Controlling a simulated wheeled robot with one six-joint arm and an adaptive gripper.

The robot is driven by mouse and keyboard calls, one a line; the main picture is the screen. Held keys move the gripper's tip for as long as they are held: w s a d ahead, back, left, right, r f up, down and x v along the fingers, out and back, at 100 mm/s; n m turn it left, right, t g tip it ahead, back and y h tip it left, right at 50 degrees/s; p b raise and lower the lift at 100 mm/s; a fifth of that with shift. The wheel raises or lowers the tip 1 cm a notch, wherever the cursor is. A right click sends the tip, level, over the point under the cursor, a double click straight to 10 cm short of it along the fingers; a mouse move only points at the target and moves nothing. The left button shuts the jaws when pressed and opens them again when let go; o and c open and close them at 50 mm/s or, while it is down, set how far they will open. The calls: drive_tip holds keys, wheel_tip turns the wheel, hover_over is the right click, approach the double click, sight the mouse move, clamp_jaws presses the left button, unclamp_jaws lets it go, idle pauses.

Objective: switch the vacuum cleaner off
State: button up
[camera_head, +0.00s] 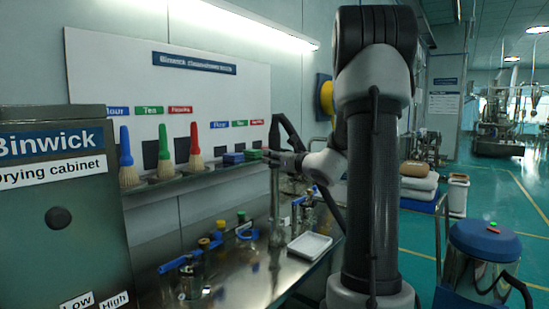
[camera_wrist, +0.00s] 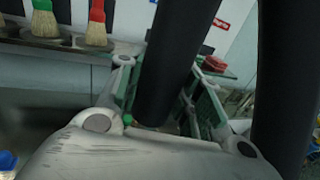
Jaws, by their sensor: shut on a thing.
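The vacuum cleaner (camera_head: 482,258) stands at the lower right of the head view, with a metal drum and a blue lid. A small green and red part (camera_head: 493,225) sits on top of the lid; its setting is too small to tell. My gripper (camera_head: 283,158) is at the wall shelf, far to the left of the vacuum cleaner. In the wrist view my gripper (camera_wrist: 165,100) is shut on a black tube (camera_wrist: 178,50), which looks like the vacuum wand. In the head view the wand's metal pipe (camera_head: 276,205) points down to the bench.
A steel bench (camera_head: 225,285) holds jars, tools and a white tray (camera_head: 310,246). Blue, green and red brushes (camera_head: 195,148) stand on the shelf. The drying cabinet (camera_head: 60,220) is at left.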

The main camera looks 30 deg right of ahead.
drive_tip(key=o, duration=1)
drive_tip(key=shift+f, duration=0.1)
